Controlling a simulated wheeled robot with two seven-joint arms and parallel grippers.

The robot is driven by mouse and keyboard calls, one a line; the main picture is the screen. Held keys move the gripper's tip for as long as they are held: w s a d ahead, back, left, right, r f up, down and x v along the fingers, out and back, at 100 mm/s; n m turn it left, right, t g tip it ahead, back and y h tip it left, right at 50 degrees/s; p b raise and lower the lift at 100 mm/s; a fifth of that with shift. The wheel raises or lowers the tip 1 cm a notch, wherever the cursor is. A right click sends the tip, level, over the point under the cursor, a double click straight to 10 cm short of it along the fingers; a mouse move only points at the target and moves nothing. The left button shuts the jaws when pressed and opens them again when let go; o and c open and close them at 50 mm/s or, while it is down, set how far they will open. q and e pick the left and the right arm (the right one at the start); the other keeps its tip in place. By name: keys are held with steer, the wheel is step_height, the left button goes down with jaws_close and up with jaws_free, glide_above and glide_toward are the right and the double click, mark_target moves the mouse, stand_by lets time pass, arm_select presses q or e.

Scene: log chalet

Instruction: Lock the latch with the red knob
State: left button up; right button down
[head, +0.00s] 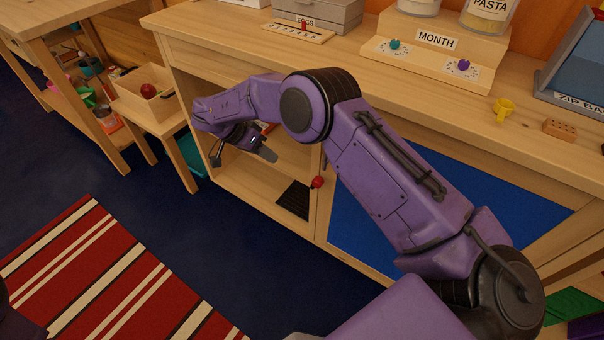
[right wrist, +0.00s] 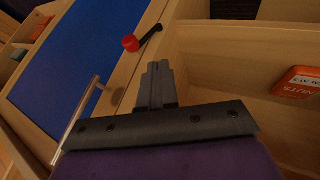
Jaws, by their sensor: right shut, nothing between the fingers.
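The red knob (head: 317,182) is on the front of the wooden cabinet, at the post between an open compartment and a blue panel (head: 470,205). In the right wrist view the red knob (right wrist: 130,43) sits at the end of a short dark latch arm (right wrist: 150,33), which slants up to the right. My right gripper (head: 266,153) is in front of the open compartment, left of the knob and above it in the head view. Its fingers (right wrist: 158,70) are shut and empty, apart from the knob. My left gripper is out of view.
The open compartment holds an orange nuts box (right wrist: 298,82) and a dark slotted piece (head: 294,200). A metal bar handle (right wrist: 82,115) is near the blue panel. Blue floor lies in front.

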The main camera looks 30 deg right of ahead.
mark_target(315, 185)
steer(key=s+d+f, duration=0.6)
steer(key=d+f, duration=0.1)
steer(key=shift+d+f, duration=0.2)
steer(key=shift+f, duration=0.15)
steer(key=shift+s, duration=0.1)
steer(key=shift+r, duration=0.1)
